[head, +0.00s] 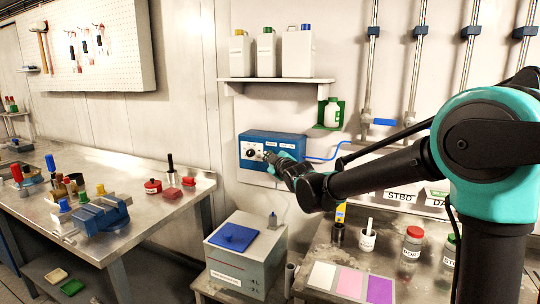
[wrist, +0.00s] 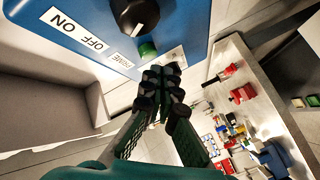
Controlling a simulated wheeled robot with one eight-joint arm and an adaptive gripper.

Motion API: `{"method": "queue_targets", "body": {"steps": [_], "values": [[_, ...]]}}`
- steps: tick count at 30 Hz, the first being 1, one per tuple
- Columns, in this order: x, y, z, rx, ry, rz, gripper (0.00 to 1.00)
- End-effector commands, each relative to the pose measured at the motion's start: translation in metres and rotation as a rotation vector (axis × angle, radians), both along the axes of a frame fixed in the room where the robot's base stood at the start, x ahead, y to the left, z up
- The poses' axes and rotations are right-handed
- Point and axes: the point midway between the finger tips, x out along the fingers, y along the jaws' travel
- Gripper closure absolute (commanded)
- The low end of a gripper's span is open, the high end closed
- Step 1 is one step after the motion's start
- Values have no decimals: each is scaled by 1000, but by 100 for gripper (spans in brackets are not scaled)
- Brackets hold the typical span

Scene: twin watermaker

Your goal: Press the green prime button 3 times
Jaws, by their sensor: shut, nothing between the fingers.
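The green prime button (wrist: 147,50) sits on the blue control box, beside the PRIME label (wrist: 121,61) and below a black knob (wrist: 134,14) in the wrist view. The blue box (head: 258,138) is mounted on the wall in the head view, where my gripper covers its right part and the button cannot be made out. My gripper (wrist: 164,78) is shut and empty. Its fingertips are in front of the box face, just below and right of the button in the wrist view. I cannot tell whether they touch anything. My gripper also shows in the head view (head: 272,159).
A shelf (head: 275,82) with white jugs is above the box. A workbench with a blue vise (head: 98,217) is at left. A bench with bottles (head: 411,243) is at right. A blue hose (head: 325,158) leaves the box.

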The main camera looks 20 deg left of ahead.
Motion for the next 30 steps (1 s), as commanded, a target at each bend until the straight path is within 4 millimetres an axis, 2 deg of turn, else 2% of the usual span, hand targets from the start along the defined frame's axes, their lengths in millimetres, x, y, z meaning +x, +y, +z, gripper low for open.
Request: {"method": "queue_targets", "body": {"steps": [8,24,30], "values": [[-2,0,0,0,1,1,100],[-42,4,0,-2,1,2,100],[-50,4,0,0,0,0,100]]}}
